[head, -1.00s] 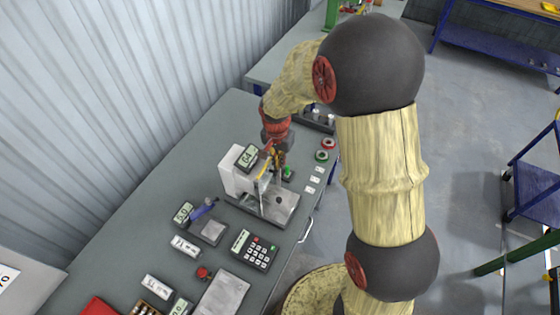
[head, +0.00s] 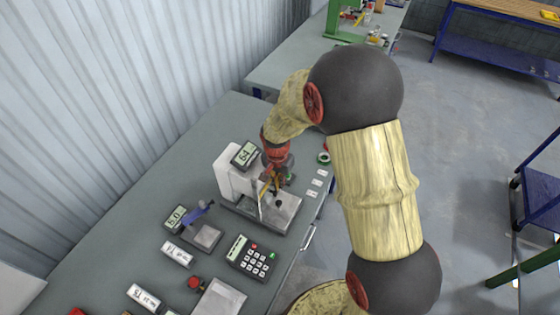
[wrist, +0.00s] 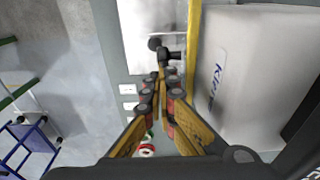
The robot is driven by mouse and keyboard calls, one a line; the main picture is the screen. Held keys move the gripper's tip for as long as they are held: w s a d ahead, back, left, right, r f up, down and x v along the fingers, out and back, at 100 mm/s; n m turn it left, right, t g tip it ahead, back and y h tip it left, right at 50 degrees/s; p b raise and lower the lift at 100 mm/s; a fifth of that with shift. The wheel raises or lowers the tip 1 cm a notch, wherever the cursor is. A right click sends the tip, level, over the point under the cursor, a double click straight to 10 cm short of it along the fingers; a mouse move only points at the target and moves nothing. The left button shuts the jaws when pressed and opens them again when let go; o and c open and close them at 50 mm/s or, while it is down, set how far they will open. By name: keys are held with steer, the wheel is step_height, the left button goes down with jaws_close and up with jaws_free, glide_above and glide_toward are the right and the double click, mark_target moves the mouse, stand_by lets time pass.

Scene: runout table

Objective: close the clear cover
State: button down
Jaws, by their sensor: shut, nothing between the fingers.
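The machine is a white block (head: 228,176) with a tilted display on top and a metal base plate (head: 284,214) in front. The clear cover (head: 259,207) is hard to see; it looks like a thin upright pane beside the white block, with a yellow edge strip. That strip shows in the wrist view (wrist: 193,50), along the white body. My gripper (head: 274,190) is shut and empty, pointing down over the base plate close to the pane. In the wrist view my gripper (wrist: 161,78) is left of the yellow strip; whether it touches the cover I cannot tell.
A black knob (wrist: 154,43) stands on the plate near my fingertips. A keypad (head: 252,257), a small gauge stand (head: 207,236) and a red button (head: 194,283) sit nearer on the grey table. Several white labels lie along its right edge.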

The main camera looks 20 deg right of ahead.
steer(key=shift+s+f, duration=0.15)
step_height(320, 180, up, 14)
steer(key=p, duration=0.1)
steer(key=shift+w+d, duration=0.3)
steer(key=shift+w, duration=0.1)
steer(key=shift+f, duration=0.1)
steer(key=s+n+t+b, duration=0.4)
steer(key=s+n+b, duration=0.5)
steer(key=s+b, duration=0.7)
steer(key=s, duration=0.9)
steer(key=shift+a+r+t+y, duration=0.2)
steer(key=shift+r+t+y, duration=0.2)
